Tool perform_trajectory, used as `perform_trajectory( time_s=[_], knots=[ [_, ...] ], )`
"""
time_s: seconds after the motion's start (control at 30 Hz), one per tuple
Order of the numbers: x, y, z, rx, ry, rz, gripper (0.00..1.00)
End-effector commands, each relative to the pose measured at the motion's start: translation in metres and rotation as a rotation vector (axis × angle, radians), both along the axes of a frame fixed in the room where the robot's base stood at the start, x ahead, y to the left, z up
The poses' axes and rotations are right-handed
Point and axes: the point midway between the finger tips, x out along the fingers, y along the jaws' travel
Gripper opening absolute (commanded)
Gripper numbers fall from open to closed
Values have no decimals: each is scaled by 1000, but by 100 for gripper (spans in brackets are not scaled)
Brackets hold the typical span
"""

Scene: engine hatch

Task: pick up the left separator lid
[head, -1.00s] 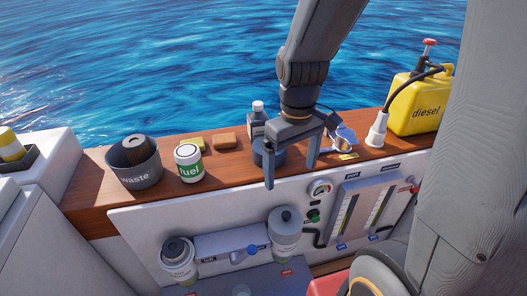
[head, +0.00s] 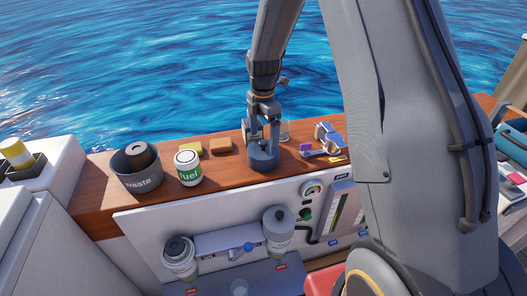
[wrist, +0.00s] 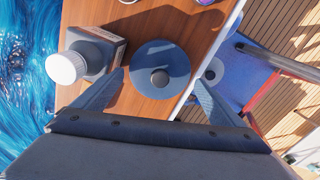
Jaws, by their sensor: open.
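A round blue-grey lid with a dark centre knob (head: 263,161) lies on the wooden ledge in the head view. In the wrist view the lid (wrist: 150,58) shows from above, between my fingers. My gripper (head: 264,138) is open and points down over the lid; its fingers (wrist: 159,82) are on either side of it in the wrist view. I cannot tell whether they touch it. The left separator (head: 178,258) stands below the ledge with a dark top. The right separator (head: 279,231) has a grey lid on.
A dark bottle with a white cap (wrist: 67,67) stands close beside my left finger in the wrist view. A waste bin (head: 137,171), a fuel jar (head: 188,168), sponges (head: 221,146) and a blue-grey metal part (head: 328,138) are on the ledge.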

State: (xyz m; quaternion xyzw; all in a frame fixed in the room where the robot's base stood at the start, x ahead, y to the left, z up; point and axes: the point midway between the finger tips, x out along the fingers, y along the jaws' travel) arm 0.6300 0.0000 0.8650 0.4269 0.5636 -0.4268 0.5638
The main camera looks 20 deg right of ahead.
Motion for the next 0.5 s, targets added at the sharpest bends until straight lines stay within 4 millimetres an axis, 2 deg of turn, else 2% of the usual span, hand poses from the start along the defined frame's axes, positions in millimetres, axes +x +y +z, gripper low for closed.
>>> perform_trajectory(
  time_s=[0.37, 0.5],
  knots=[
    [-1, 0, -37, 0, 3, 5, 92],
    [-2, 0, -57, 0, 4, 4, 92]
  ],
)
